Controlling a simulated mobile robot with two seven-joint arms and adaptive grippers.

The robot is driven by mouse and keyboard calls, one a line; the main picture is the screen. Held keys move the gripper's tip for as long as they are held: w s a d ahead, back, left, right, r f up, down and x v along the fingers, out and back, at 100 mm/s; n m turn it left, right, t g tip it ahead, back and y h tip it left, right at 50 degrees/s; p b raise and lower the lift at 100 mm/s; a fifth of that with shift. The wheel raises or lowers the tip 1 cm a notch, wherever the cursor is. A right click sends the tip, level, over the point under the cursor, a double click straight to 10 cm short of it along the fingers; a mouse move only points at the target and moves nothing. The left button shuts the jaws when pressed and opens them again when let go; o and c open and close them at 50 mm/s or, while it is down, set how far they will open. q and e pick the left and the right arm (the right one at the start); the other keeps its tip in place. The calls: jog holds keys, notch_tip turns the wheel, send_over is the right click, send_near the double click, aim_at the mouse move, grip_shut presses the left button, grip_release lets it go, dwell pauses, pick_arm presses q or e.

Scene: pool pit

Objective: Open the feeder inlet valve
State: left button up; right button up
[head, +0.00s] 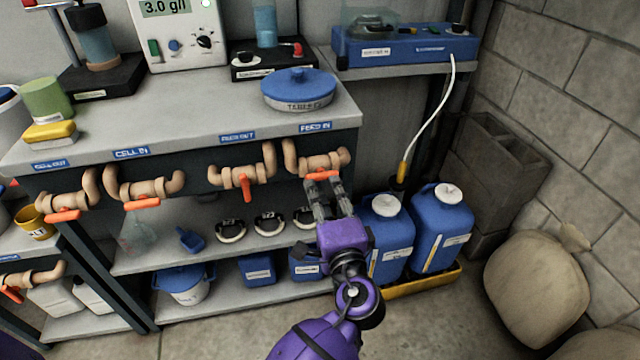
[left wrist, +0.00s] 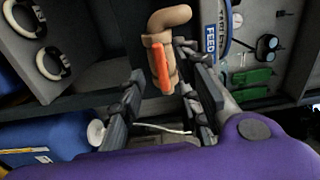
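The feeder inlet valve is a tan pipe fitting (head: 313,160) under the "FEED IN" label at the right end of the bench front. Its orange handle (head: 322,175) lies roughly along the pipe in the head view, partly behind my fingers. My left gripper (head: 328,192) is open and empty, just below and in front of this handle. In the left wrist view the handle (left wrist: 157,68) shows between and beyond the spread fingers (left wrist: 164,88). I cannot tell whether a finger touches it. My right gripper is not in view.
Another valve (head: 245,172) with its handle pointing down sits left, and further valves (head: 146,187) follow. Blue jugs (head: 440,225) stand in a yellow tray (head: 425,283) below right. A blue-lidded tub (head: 298,90) stands on the bench above. A sack (head: 540,285) lies at the right.

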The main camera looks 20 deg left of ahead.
pick_arm(q)
jog(key=v, duration=0.7)
jog(key=shift+d, duration=0.1)
